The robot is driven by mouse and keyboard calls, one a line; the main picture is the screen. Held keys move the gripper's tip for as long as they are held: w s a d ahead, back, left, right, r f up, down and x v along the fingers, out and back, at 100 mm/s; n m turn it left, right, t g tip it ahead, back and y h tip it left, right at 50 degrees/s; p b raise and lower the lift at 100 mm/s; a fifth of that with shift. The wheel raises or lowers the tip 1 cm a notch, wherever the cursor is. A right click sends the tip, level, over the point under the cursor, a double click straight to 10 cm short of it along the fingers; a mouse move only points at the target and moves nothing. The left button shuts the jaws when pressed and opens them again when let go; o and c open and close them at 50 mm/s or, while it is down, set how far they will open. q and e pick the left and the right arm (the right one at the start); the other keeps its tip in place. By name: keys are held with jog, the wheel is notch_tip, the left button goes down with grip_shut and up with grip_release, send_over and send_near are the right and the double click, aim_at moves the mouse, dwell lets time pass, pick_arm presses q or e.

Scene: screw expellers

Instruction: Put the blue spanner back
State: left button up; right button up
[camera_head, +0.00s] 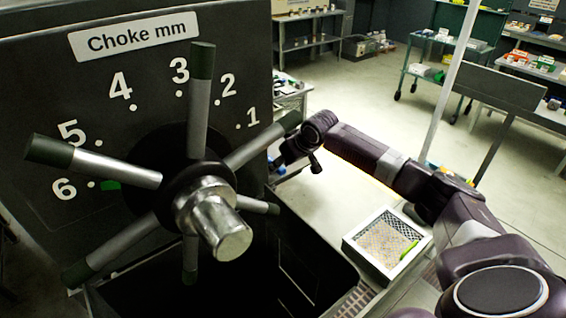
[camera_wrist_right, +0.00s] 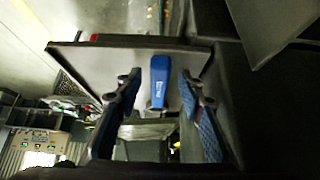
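A blue block-like part with a small white marking, which I take to be the blue spanner (camera_wrist_right: 159,82), shows in the right wrist view against a grey panel (camera_wrist_right: 95,60). My right gripper (camera_wrist_right: 160,90) has its two fingers apart, one on each side of the blue part, with gaps visible on both sides. Whether the blue part lies between the fingertips or beyond them I cannot tell. In the head view my right gripper (camera_head: 297,160) is beside the dial machine, over the bright surface, and the spanner cannot be made out there. My left gripper is not in view.
The dark machine (camera_head: 45,100) marked "Choke mm" fills the left, with a spoked handwheel (camera_head: 212,216) sticking out. A white-rimmed tray (camera_head: 371,262) with a mesh bottom and a green item (camera_head: 409,250) stands below my right arm. Shelves and carts stand at the back.

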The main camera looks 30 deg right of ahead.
jog(key=b+v, duration=0.2)
jog(key=v, duration=1)
dwell(0.3)
